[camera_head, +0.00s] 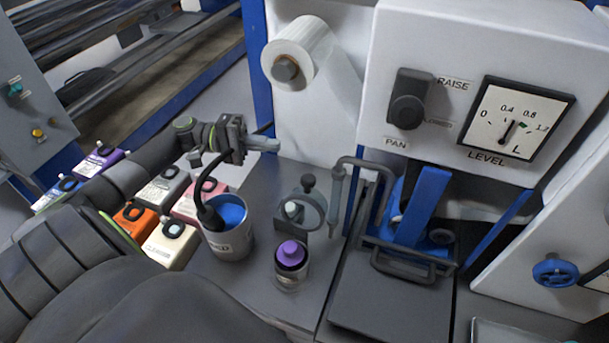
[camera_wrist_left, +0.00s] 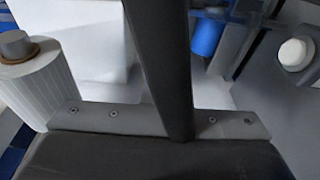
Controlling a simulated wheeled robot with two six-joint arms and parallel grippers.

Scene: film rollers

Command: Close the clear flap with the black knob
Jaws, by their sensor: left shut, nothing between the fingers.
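A round, see-through disc (camera_head: 303,211) with a black knob (camera_head: 308,181) at its upper edge stands on the grey bench. It looks like the clear flap, but its hinge and exact angle are hard to make out. My left gripper (camera_head: 274,145) is shut and empty, above and to the left of the disc, pointing right near the white machine wall, apart from the knob. Its closed fingers show as a dark bar in the left wrist view (camera_wrist_left: 162,60). I cannot identify the flap in the left wrist view. My right gripper is not in view.
A metal pot (camera_head: 230,241) with blue contents stands left of the disc, and a purple-capped jar (camera_head: 291,256) in front. A white roll (camera_head: 307,52) sticks out above. A dark handle frame (camera_head: 358,164) is to the right. Several coloured containers stand left.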

